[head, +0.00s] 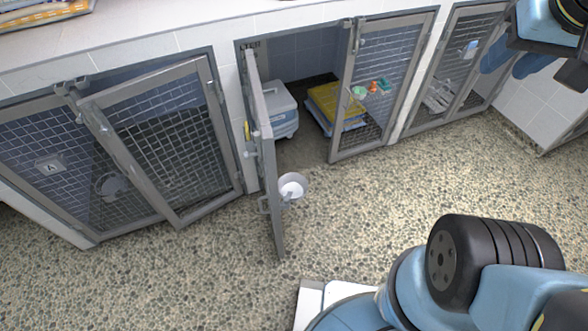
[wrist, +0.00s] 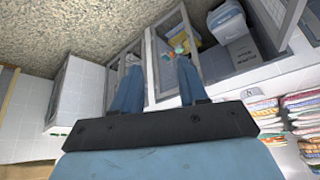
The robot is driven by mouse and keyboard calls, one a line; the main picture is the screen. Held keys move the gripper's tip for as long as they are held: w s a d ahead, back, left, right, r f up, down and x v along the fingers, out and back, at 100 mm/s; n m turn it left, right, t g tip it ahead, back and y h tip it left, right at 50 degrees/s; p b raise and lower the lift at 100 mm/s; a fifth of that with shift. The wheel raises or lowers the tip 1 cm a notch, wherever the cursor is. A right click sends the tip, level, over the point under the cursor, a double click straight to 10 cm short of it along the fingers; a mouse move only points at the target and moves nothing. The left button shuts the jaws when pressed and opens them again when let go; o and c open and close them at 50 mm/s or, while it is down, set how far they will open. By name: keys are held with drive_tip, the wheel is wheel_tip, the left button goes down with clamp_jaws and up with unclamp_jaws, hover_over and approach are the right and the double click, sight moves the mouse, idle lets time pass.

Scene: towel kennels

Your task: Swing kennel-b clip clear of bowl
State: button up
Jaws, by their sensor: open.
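The middle kennel's door (head: 270,165) stands swung open toward the room. A pale round bowl (head: 292,187) sits on the right face of this door, near its lower end. Small grey hardware (head: 264,204) shows on the door's left face, level with the bowl. I cannot tell which fitting is the clip. A small yellow piece (head: 246,131) shows beside the door's left side. My gripper (head: 511,66) is open and empty at the upper right, well away from the door and bowl. In the wrist view its two blue fingers (wrist: 160,68) point toward the kennel fronts.
The open kennel holds a grey-blue box (head: 281,108) and yellow trays (head: 335,105). The left kennel (head: 160,150) with an "A" tag and the right kennel (head: 465,65) have mesh fronts. Folded towels (wrist: 310,105) lie on the counter. The speckled floor (head: 350,215) before the door is clear.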

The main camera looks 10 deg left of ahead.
drive_tip(key=shift+w+a, duration=0.25)
drive_tip(key=shift+w, duration=0.1)
drive_tip(key=o, duration=0.3)
drive_tip(key=shift+w, duration=0.25)
drive_tip(key=w+a+f+n+g+h, duration=0.15)
drive_tip(key=w+a+f+n, duration=0.4)
drive_tip(key=w, duration=0.55)
drive_tip(key=w+a+f+n+g+h, duration=0.1)
drive_tip(key=w+a+f+n+g, duration=0.1)
drive_tip(key=w+f+n, duration=0.65)
drive_tip(key=w+a+f+n+g+y, duration=0.1)
drive_tip(key=w+a+f+n, duration=0.3)
drive_tip(key=f, duration=0.6)
drive_tip(key=w+a+f+n+g, duration=0.15)
drive_tip(key=w+a+f, duration=0.35)
drive_tip(key=f, duration=0.5)
drive_tip(key=n+g+y, duration=0.3)
drive_tip(key=n+y, duration=0.1)
drive_tip(key=n, duration=0.6)
approach(287, 197)
drive_tip(key=x, duration=0.9)
drive_tip(key=shift+f, duration=0.2)
